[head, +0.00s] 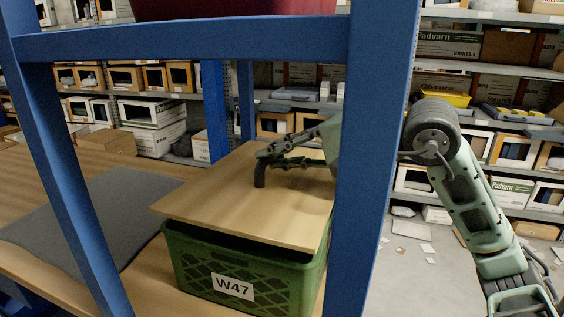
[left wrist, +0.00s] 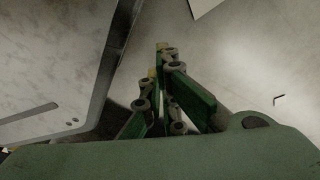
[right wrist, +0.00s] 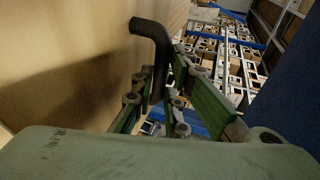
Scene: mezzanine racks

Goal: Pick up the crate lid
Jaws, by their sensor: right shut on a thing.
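The crate lid (head: 225,205) is a flat tan wooden board over the green crate (head: 190,262) labelled W47. It overhangs the crate's left side, and a dark gap shows under its front edge. I cannot tell whether it still touches the rim. A dark bent handle (head: 259,176) stands on the lid. My right gripper (head: 266,157) is shut on this handle; the handle (right wrist: 153,32) and lid (right wrist: 70,60) also show in the right wrist view. The blue post hides part of my right arm. My left gripper (left wrist: 158,60) is shut and empty, away from the crate.
A blue rack post (head: 360,160) and a crossbeam (head: 180,38) frame the crate closely. A red bin (head: 235,8) sits above the beam. A grey mat (head: 90,215) lies left on the wooden surface. Shelves with boxes stand behind.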

